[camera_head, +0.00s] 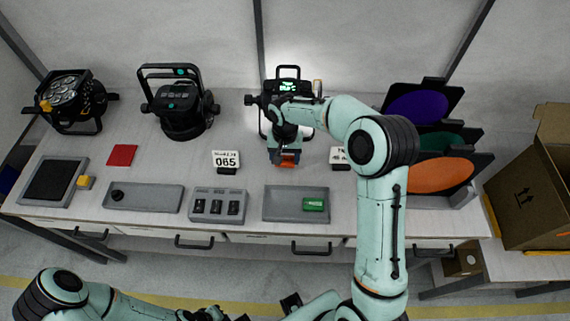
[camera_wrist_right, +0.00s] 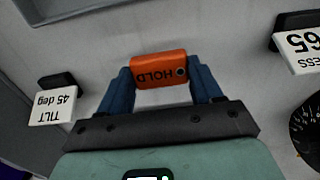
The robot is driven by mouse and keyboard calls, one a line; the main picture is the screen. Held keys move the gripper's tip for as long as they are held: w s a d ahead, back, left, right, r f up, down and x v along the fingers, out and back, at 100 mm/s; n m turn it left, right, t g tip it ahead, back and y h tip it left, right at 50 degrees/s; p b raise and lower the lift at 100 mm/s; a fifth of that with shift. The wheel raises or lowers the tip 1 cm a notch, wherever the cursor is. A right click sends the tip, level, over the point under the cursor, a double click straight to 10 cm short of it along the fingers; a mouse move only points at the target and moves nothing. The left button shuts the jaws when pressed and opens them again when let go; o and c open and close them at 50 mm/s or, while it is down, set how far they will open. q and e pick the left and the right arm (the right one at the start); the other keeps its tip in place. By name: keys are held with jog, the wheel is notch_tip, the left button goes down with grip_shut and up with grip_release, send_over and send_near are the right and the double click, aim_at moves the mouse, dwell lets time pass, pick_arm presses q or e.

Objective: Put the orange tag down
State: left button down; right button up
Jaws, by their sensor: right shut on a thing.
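The orange tag (camera_wrist_right: 158,71), marked HOLD, is between the two blue fingers of my right gripper (camera_wrist_right: 160,80) in the right wrist view. The gripper is shut on it. In the head view the right gripper (camera_head: 287,158) points down over the white table, behind the grey tray with a green tag, and the orange tag (camera_head: 287,164) shows at its tips. I cannot tell whether the tag touches the table. My left arm shows at the lower left of the head view, but its fingers are not clear.
The grey tray (camera_head: 275,212) holds a green tag (camera_head: 314,204). A "065" card (camera_head: 227,160) stands to the left of my right gripper and a tilt card (camera_head: 338,156) to the right. A switch panel (camera_head: 217,206), red square (camera_head: 123,155), lamps (camera_head: 182,112) and coloured discs (camera_head: 440,174) stand around.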

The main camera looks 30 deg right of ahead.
aim_at(285, 160)
jog(key=shift+f, duration=2.1)
jog(key=shift+f, duration=0.15)
jog(key=o, duration=1)
notch_tip(285, 160, up, 12)
jog(key=shift+r, duration=0.2)
jog(key=shift+s+f, duration=0.1)
